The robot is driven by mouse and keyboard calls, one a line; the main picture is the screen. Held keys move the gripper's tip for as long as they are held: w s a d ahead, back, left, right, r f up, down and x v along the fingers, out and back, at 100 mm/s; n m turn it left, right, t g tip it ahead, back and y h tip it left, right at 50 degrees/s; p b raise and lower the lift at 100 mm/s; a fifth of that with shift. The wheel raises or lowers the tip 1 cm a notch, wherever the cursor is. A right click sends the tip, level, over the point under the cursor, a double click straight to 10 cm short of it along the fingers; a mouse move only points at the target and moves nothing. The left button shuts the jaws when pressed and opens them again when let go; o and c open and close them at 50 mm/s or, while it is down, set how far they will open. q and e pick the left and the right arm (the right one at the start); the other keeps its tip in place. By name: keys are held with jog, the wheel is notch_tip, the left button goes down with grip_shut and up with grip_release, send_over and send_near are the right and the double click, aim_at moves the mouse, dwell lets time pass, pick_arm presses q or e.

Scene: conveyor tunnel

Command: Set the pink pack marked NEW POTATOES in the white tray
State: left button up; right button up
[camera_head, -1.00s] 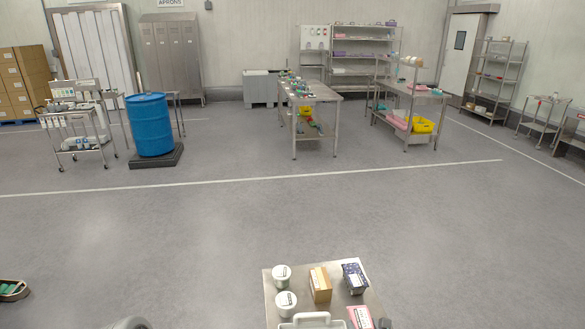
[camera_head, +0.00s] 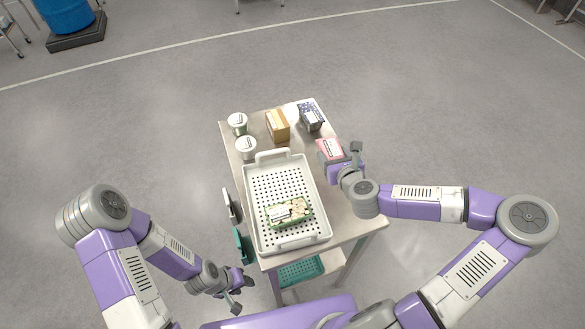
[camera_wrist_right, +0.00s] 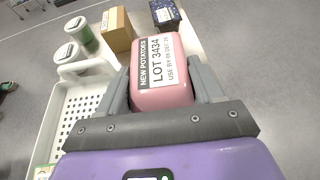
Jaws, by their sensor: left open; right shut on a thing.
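The pink pack marked NEW POTATOES (camera_head: 329,150) is just beyond the right far corner of the white tray (camera_head: 281,178). In the right wrist view the pack (camera_wrist_right: 163,88) sits between both fingers, its label facing up. My right gripper (camera_head: 343,156) is shut on it. I cannot tell whether the pack still touches the table. The tray, a perforated one with raised walls, also shows at the left in the wrist view (camera_wrist_right: 62,122). A green-edged pack (camera_head: 288,213) lies in its near half; the far half is bare. My left gripper (camera_head: 234,296) is open and empty, low at the left.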

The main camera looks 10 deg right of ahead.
jog(key=d+b, duration=0.2)
jog(key=b, duration=0.1)
jog(key=shift+s+d+n+y, duration=0.15)
jog(key=shift+d+n+y, duration=0.25)
jog(key=shift+y, duration=0.3)
jog(key=f+b, duration=0.1)
jog(key=f, duration=0.1)
jog(key=f+b, duration=0.1)
jog(key=b, duration=0.1)
jog(key=f+b, duration=0.1)
jog(key=f, duration=0.1)
jog(key=shift+s+d+f+b, duration=0.2)
jog(key=shift+s+f+b, duration=0.05)
jog(key=shift+f+b, duration=1.25)
jog(key=shift+f, duration=1.05)
jog(key=shift+f, duration=0.2)
jog(key=o, duration=1.5)
